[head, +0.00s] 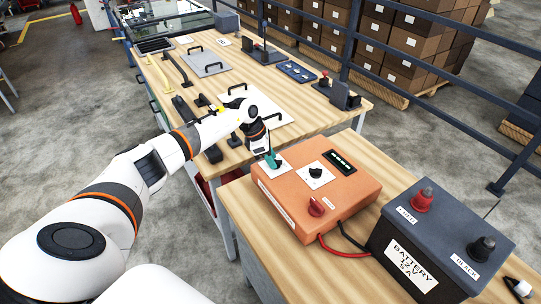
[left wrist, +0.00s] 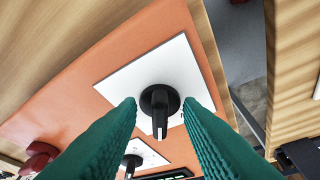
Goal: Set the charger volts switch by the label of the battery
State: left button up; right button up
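The orange charger (head: 290,205) sits on the near wooden table. A black switch knob (left wrist: 160,104) on a white plate (left wrist: 118,82) lies between the teal fingers of my left gripper (left wrist: 160,102). The fingers are apart, one on each side of the knob, with a visible gap. In the head view the left gripper (head: 273,161) is over the charger's far left corner and hides most of that knob. A second black knob (head: 316,173) sits on a white plate to its right. The dark battery (head: 400,226) has a label (head: 410,266) reading "BATTERY 12 V 5 A". My right gripper is out of view.
The charger has a red knob (head: 317,207) and a dark display (head: 341,162) with green marks. Red and black cables run toward the battery, which has a red terminal (head: 423,200) and a black terminal (head: 482,249). A longer table (head: 240,80) with tools stands behind.

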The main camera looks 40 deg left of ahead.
pick_arm(q)
jog(key=shift+c, duration=0.4)
grip_shut()
jog(key=shift+n, duration=0.3)
jog(key=n, duration=0.1)
jog(key=n+y+p, duration=0.1)
jog(key=shift+s+d+r+n+t, duration=0.1)
jog(key=shift+s+r+n+t, duration=0.1)
jog(key=shift+n+t, duration=0.15)
jog(key=n, duration=0.2)
jog(key=n+t+y+p, duration=0.1)
jog(key=shift+d+f+n, duration=0.1)
jog(key=shift+d+n, duration=0.15)
jog(key=shift+d+n+y, duration=0.15)
jog(key=shift+n+y, duration=0.45)
jog(key=shift+n, duration=0.6)
jog(key=shift+d+n+y+b, duration=0.15)
jog(key=shift+n+y+b, duration=0.3)
jog(key=shift+n, duration=0.95)
